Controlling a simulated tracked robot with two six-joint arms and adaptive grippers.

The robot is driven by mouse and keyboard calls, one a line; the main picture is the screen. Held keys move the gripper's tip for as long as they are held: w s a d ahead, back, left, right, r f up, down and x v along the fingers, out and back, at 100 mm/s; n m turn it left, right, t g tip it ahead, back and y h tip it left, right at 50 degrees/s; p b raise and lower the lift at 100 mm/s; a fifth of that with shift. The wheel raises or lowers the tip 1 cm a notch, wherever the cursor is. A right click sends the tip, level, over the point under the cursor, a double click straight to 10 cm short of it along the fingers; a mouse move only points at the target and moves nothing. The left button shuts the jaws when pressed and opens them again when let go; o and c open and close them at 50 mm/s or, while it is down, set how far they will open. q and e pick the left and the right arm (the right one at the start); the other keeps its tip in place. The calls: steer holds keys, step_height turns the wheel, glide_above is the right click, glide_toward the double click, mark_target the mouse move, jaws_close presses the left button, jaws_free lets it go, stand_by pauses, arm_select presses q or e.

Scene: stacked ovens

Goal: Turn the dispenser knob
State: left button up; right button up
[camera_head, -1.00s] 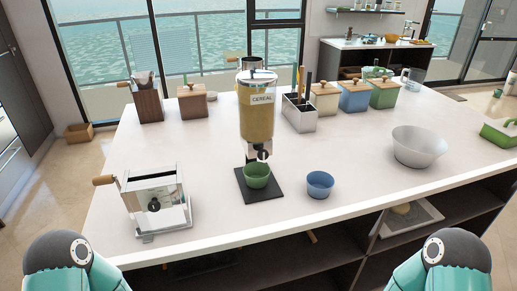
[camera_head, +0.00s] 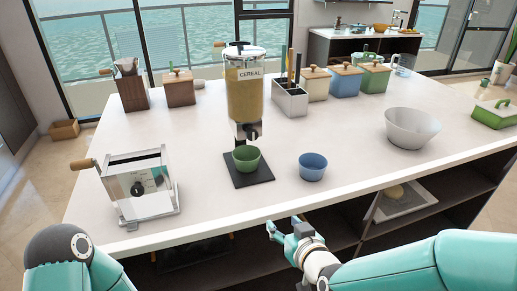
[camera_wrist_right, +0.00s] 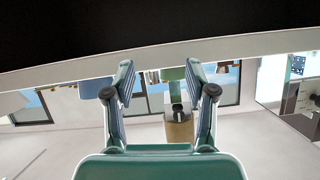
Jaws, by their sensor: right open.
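The cereal dispenser (camera_head: 245,98) is a clear container of tan cereal on a dark base plate, standing on the white counter. Its dark knob (camera_head: 239,131) is low on the front, above a green bowl (camera_head: 246,159). My right gripper (camera_head: 281,223) is open and empty, in front of the counter's front edge and below the top, well apart from the knob. In the right wrist view the scene is upside down, and the dispenser (camera_wrist_right: 179,133) shows beyond the open fingers (camera_wrist_right: 160,88). My left gripper is out of view; only part of its arm shows.
A blue bowl (camera_head: 312,167) stands right of the dispenser, and a metal box with a crank (camera_head: 140,185) stands at the left. A white bowl (camera_head: 411,128) is farther right. Canisters and a utensil holder (camera_head: 290,99) stand behind. The counter's front edge lies between gripper and dispenser.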

mark_target(254, 136)
step_height(254, 136, up, 15)
steer(key=a+n+t+y+b, duration=0.1)
steer(key=a+t, duration=0.1)
steer(key=t, duration=0.3)
arm_select(q)
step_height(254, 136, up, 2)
steer(key=p, duration=0.4)
arm_select(e)
steer(key=x, duration=1.6)
steer(key=shift+w+a+f, duration=0.1)
steer(key=shift+a+f, duration=0.05)
steer(key=shift+a, duration=0.1)
